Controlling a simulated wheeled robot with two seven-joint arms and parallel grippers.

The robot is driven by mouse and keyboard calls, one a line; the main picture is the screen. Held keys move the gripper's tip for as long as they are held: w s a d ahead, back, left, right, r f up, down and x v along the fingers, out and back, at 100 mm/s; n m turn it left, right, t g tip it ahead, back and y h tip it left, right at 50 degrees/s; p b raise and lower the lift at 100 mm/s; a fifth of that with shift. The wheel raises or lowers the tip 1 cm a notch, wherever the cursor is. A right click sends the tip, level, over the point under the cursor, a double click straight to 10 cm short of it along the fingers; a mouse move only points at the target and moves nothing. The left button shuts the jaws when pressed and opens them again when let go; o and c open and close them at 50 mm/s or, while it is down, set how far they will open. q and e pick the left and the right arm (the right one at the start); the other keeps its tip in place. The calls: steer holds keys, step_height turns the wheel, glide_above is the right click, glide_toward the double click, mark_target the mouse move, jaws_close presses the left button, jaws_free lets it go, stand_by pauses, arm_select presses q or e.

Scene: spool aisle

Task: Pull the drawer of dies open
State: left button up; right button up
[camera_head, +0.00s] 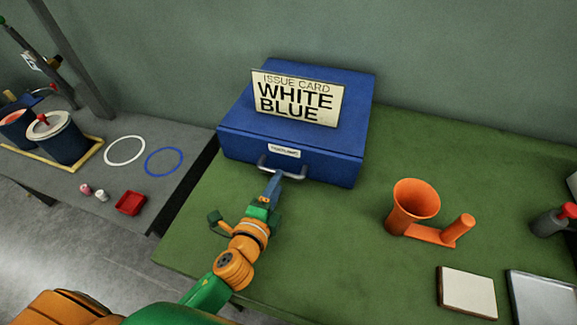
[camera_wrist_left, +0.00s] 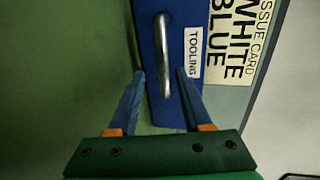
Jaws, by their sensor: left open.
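A blue box with a drawer front (camera_head: 240,148) stands on the green bench top, with a small white label reading TOOLING (camera_wrist_left: 193,52). A silver bar handle (camera_head: 296,173) sticks out from its front; it also shows in the left wrist view (camera_wrist_left: 162,45). My left gripper (camera_head: 275,177) is at the handle. In the left wrist view its two blue fingers (camera_wrist_left: 160,73) are open, one on each side of the handle's line. I cannot tell whether they touch it. The drawer looks closed, and any dies are hidden. My right gripper is not in view.
An issue card reading WHITE BLUE (camera_head: 298,98) stands on the box. An orange funnel holder (camera_head: 415,200), a white tile (camera_head: 467,291) and a grey tray (camera_head: 543,298) are at right. The green top (camera_head: 325,250) before the box is mostly clear. A grey table (camera_head: 180,138) holds rings and pots.

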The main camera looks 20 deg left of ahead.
arm_select(q)
steer(key=shift+w+r, duration=0.2)
steer(key=shift+w, duration=0.75)
steer(key=shift+x, duration=1.15)
steer(key=shift+w+f, duration=0.3)
steer(key=shift+w, duration=0.05)
steer(key=shift+s, duration=0.15)
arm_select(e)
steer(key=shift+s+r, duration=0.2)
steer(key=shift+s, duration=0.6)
arm_select(q)
steer(key=shift+r, duration=0.1)
jaws_close()
